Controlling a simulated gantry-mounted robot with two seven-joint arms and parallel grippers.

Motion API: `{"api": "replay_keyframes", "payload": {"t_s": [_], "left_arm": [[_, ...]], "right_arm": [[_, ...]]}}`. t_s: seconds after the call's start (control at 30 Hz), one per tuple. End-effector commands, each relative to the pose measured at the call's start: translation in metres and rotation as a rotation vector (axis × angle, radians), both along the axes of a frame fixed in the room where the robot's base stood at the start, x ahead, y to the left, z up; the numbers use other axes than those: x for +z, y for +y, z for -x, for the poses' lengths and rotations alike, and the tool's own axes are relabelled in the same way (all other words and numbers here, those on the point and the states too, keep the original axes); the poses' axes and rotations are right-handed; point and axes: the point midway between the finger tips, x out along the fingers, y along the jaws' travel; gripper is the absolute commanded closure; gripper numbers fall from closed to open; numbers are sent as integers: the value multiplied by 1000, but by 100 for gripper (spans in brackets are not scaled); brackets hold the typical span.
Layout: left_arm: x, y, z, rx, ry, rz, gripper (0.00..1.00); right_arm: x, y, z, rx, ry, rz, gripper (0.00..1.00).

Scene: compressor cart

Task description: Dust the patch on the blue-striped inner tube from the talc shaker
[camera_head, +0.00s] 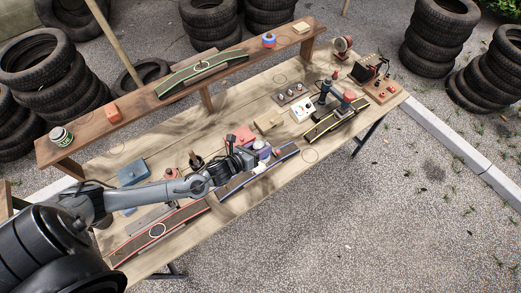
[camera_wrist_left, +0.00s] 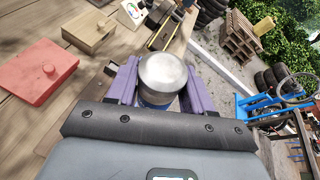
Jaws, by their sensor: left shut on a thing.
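The blue-striped inner tube (camera_head: 233,186) lies on the table, partly hidden by my left arm and gripper. My left gripper (camera_head: 262,150) is just above and behind it. Its purple fingers (camera_wrist_left: 160,88) are shut on the talc shaker, whose round silver top (camera_wrist_left: 163,72) faces the left wrist camera, with a bluish band below it. A small white shape (camera_head: 260,168) shows at the tube beside the gripper. I cannot tell if it is the patch or part of the shaker. My right gripper is not in view.
A red-striped tube (camera_head: 184,216) lies at front left, a yellow-striped tube (camera_head: 321,129) to the right. A red box (camera_wrist_left: 35,72) and a wooden block (camera_wrist_left: 88,32) sit near the gripper. The raised shelf (camera_head: 85,128) holds a green-striped tube (camera_head: 176,83) and a jar (camera_head: 61,136).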

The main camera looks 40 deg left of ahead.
Motion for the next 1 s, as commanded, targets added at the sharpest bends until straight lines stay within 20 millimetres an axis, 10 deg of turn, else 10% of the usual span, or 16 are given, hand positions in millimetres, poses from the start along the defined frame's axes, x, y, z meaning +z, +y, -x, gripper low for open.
{"api": "replay_keyframes", "payload": {"t_s": [0.47,1.0], "left_arm": [[47,8,1,-270,-13,-279,82],[54,8,2,-335,-16,-343,82]], "right_arm": [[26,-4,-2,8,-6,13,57],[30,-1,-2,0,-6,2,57]]}}
